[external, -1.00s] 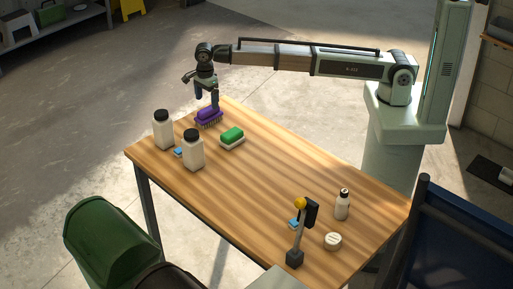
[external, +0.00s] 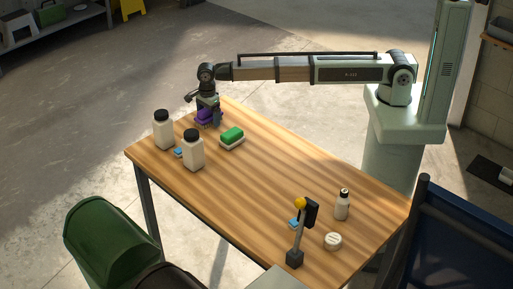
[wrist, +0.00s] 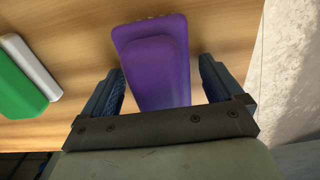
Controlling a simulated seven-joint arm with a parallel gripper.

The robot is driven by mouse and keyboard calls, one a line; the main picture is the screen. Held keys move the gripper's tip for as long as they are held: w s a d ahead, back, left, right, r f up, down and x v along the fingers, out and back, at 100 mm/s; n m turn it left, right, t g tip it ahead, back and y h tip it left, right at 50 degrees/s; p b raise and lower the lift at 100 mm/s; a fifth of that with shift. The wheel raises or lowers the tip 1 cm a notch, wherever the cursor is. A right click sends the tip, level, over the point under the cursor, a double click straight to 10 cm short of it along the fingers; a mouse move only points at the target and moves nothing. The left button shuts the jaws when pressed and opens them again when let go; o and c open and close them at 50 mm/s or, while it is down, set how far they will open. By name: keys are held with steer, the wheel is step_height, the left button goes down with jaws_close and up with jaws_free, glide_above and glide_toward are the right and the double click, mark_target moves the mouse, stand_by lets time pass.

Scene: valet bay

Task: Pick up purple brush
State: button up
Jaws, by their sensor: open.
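The purple brush (external: 203,117) lies near the far left edge of the wooden table, partly hidden by my gripper in the external view. In the wrist view the purple brush (wrist: 155,58) lies between my two fingers, with its near end hidden by the gripper body. My gripper (wrist: 160,75) is open, one finger on each side of the brush. A gap shows on both sides at the fingertips. In the external view my gripper (external: 208,120) is down low at the brush.
A green-topped brush or sponge (external: 232,136) lies close to the right of the purple brush. Two white bottles with black caps (external: 163,132) (external: 193,152) and a small blue item (external: 178,152) stand nearby. The table's middle (external: 270,180) is clear.

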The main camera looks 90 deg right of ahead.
steer(key=c, duration=1.1)
